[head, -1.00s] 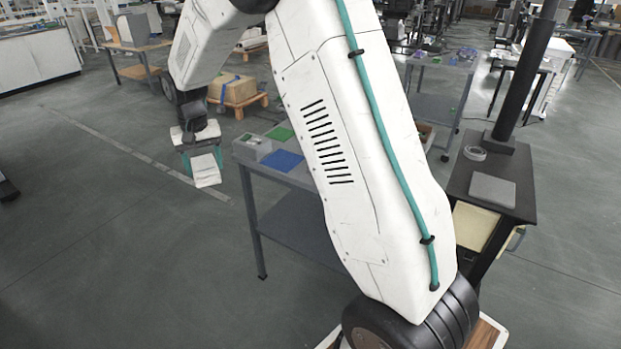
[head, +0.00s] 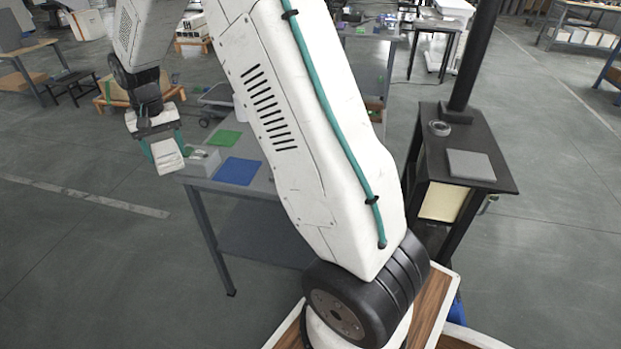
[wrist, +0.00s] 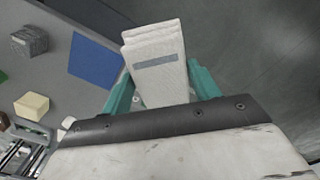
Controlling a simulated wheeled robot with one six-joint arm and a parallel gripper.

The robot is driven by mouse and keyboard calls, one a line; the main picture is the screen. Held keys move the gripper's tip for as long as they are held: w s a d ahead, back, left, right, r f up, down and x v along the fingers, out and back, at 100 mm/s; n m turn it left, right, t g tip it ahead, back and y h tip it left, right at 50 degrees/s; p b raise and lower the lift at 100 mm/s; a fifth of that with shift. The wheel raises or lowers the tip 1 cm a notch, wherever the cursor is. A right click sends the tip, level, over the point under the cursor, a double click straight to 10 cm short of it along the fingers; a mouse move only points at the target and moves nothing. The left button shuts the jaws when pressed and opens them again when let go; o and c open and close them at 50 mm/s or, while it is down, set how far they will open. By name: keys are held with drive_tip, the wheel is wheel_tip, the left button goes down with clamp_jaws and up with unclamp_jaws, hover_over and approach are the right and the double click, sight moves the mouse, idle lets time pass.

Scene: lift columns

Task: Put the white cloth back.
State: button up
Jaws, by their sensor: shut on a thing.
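The white cloth (wrist: 158,60) is a folded stack with a grey stripe, seen in the wrist view beyond my gripper. It also shows in the head view (head: 167,156) at the left. My gripper (wrist: 152,92) has teal fingers on both sides of the cloth and is shut on it. In the head view my gripper (head: 162,147) holds the cloth in the air beside the left end of a grey table (head: 262,226). The cloth's edge between the fingers is partly hidden.
The grey table bears a blue mat (head: 237,171), a green mat (head: 224,138) and a pale container (head: 203,162). A black stand (head: 430,165) with a post and a grey pad (head: 471,165) is at right. Open floor lies at the lower left.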

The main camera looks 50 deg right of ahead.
drive_tip(key=s+d+f+m, duration=0.2)
drive_tip(key=s+d+m, duration=0.7)
drive_tip(key=s+d, duration=1.7)
drive_tip(key=f, duration=0.5)
drive_tip(key=shift+s+a+f, duration=0.15)
drive_tip(key=shift+s+f, duration=0.05)
drive_tip(key=shift+s, duration=0.05)
drive_tip(key=shift+f, duration=2.4)
drive_tip(key=o, duration=1)
drive_tip(key=shift+f, duration=0.1)
